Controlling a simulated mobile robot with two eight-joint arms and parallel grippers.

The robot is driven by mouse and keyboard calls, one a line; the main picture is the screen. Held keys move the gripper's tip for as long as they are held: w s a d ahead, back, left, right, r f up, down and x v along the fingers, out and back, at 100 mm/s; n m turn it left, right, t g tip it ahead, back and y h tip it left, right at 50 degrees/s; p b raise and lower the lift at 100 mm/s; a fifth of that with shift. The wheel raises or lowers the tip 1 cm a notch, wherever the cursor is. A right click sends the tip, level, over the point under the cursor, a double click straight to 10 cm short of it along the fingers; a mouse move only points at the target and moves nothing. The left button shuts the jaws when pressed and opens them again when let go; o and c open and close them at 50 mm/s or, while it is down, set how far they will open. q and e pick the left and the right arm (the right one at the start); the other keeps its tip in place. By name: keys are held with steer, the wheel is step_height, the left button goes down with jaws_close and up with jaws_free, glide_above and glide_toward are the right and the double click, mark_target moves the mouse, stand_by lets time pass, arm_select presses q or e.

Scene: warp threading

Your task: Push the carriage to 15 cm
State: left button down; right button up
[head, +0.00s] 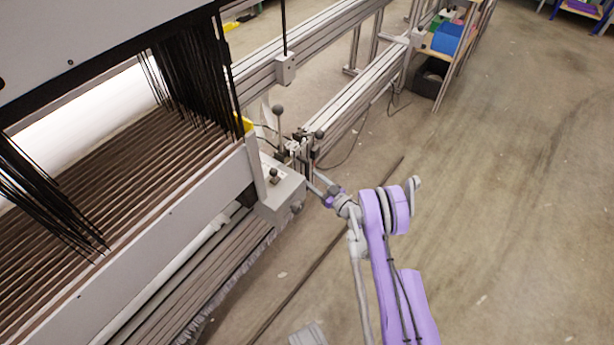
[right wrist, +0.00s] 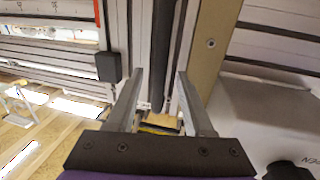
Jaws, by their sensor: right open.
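A light grey box with dark knobs (head: 283,192) sits at the right end of the machine's front beam; it may be the carriage, but I cannot tell for certain. A small fitting with dark-knobbed levers (head: 300,148) stands just behind it, at the rail's near end. My right gripper (head: 314,180) is just right of the box, partly blurred against the fitting. In the right wrist view its two fingers (right wrist: 160,85) are apart with nothing held. A dark upright bar (right wrist: 163,50) shows beyond and between the fingertips; contact cannot be told. My left gripper is not in view.
The machine with many dark slats (head: 130,190) and hanging black cords fills the left. Metal rails (head: 350,95) run toward the back right. A shelf with coloured boxes (head: 450,38) stands behind. The floor at right (head: 520,200) is clear.

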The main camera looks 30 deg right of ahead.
mark_target(308, 176)
steer(key=shift+w+a+b, duration=0.15)
steer(key=shift+w, duration=0.65)
steer(key=shift+w+a+b, duration=0.15)
steer(key=shift+w, duration=0.6)
steer(key=shift+c, duration=0.2)
jaws_close()
